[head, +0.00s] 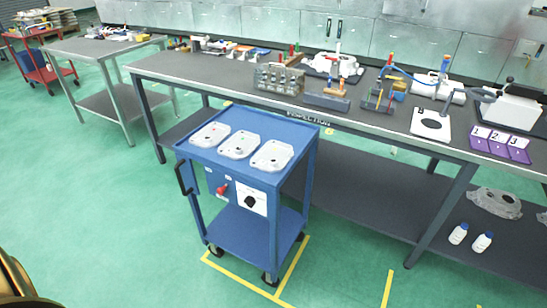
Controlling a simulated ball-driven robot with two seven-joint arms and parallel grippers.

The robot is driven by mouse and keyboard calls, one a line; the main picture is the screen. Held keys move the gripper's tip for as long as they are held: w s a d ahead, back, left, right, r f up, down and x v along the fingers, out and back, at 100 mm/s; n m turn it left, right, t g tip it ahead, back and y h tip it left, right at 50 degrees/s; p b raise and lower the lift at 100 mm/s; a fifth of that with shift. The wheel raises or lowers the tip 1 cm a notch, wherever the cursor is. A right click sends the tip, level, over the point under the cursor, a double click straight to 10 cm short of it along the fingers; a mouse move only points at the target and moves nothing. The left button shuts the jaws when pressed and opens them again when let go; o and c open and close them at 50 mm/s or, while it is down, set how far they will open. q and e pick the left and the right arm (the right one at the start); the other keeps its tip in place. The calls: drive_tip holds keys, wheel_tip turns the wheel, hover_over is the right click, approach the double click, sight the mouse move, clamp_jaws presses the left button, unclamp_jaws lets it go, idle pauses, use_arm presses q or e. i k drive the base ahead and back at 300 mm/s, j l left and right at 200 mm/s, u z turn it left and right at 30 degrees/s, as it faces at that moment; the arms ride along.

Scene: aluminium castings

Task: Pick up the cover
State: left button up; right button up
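Three flat, pale grey-white plates with rounded corners and small holes lie side by side on the top tray of a blue cart (265,119). They are the left plate (209,136), the middle plate (239,145) and the right plate (272,156). They look like covers; I cannot tell which one the task names. Neither of my grippers shows in the head view.
The cart has a black handle (184,178) on its left side and stands close to a long grey bench (215,68). Fixtures, a white-grey housing (335,64) and purple numbered cards (500,143) are on the bench. Green floor (110,225) is clear left of the cart.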

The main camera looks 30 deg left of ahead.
sight(213, 134)
drive_tip(key=u, duration=1.4)
